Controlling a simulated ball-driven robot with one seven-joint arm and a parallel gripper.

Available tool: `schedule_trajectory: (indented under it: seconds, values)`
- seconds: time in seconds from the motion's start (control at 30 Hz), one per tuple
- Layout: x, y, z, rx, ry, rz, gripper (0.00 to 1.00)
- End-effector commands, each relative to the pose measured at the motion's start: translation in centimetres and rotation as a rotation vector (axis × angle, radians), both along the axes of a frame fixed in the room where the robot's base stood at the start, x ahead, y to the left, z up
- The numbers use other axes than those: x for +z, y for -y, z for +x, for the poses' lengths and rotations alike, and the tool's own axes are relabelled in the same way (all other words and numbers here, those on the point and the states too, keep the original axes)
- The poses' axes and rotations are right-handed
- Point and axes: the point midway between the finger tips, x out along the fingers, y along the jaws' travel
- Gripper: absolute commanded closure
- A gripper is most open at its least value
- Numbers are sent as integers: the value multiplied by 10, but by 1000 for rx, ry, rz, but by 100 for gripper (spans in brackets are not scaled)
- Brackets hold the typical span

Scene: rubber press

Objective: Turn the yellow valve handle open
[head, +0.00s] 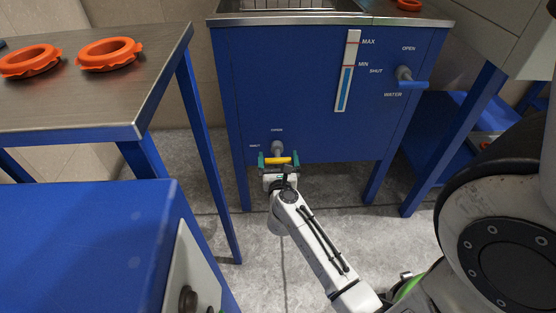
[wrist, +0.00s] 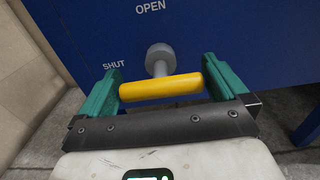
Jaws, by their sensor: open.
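The yellow valve handle (head: 277,161) is low on the front of the blue cabinet (head: 290,100), on a grey stem (head: 277,147). In the wrist view the yellow handle (wrist: 161,87) lies nearly level, below the grey stem (wrist: 159,57). "OPEN" is printed above the stem and "SHUT" to its left. My gripper (head: 278,160) is at the handle, with its green fingers apart. In the wrist view my gripper (wrist: 160,88) has one finger near each end of the handle. I cannot tell whether either finger touches it.
A blue water handle (head: 407,84) and a level gauge (head: 348,72) are higher on the cabinet. A metal-topped table (head: 90,105) with orange rings (head: 109,54) stands at left. A blue cabinet (head: 80,245) is at near left.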

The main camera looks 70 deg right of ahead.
Motion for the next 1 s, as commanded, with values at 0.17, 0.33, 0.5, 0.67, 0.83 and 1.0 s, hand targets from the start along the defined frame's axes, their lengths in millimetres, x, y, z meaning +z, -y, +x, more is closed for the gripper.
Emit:
schedule_trajectory:
  seconds: [0.17,0.33,0.5,0.67,0.83,1.0]
  values:
    - [0,0,0,0,0,0,5]
    - [0,-1,0,0,0,0,21]
    - [0,-1,0,0,0,0,36]
    - [0,-1,0,0,-7,-3,36]
    - [2,-1,1,1,-50,-20,36]
    - [3,-1,1,1,-143,-57,36]
